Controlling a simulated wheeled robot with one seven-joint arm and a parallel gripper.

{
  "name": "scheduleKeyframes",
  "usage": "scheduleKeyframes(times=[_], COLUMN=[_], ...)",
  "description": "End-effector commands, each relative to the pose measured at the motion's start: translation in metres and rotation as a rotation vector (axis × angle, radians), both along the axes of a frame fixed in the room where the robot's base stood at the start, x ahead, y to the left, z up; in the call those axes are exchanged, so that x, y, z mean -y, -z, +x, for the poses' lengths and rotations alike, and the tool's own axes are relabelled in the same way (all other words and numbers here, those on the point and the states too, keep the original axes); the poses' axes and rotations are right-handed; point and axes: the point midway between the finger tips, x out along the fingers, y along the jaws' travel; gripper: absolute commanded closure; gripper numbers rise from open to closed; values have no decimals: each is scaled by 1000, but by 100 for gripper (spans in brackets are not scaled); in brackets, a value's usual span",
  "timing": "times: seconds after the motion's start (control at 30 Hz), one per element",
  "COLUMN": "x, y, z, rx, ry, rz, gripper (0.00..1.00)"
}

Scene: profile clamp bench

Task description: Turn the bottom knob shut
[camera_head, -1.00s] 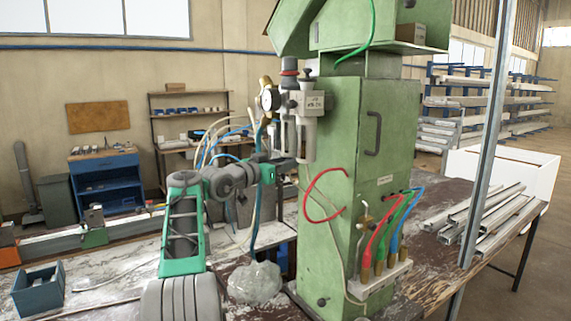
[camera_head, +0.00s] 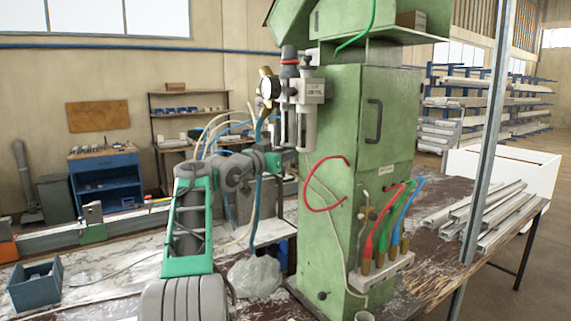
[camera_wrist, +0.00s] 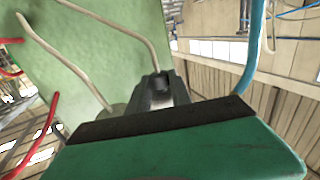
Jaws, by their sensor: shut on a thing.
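The air filter and regulator unit (camera_head: 303,100) is on the left side of the green machine, with a round gauge (camera_head: 268,88) and clear bowls hanging down. My gripper (camera_head: 278,160) is just below the lower end of the nearer-left bowl. In the wrist view my gripper's (camera_wrist: 160,92) grey fingers stand beyond its green body and are shut on a small dark knob (camera_wrist: 161,82), which I take as the bottom knob. The fingers hide most of it. The head view does not show the knob clearly, nor how far it is turned.
The green machine (camera_head: 342,190) stands close on the right of my arm. A red hose (camera_head: 312,185) and a blue hose (camera_head: 257,205) loop near the gripper. A grey lump (camera_head: 254,277) and a blue bin (camera_head: 36,288) are on the bench. Several metal profiles (camera_head: 478,215) lie at right.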

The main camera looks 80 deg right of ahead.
Motion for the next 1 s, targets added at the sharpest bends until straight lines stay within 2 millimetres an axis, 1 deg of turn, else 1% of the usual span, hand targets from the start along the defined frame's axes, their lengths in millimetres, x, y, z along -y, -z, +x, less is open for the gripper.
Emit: scheduleKeyframes(times=[0.03, 0.07, 0.5, 0.7, 1.0], x=[-1, -2, -2, -1, -1], y=[7, 8, 2, 0, -2], z=[-3, -3, -8, -8, -6], rx=[1, 1, -1, 0, -1], ry=[-29, -50, -332, -401, -426], rz=[-8, -8, -4, -4, -4], gripper=[100, 100, 100, 100, 100])
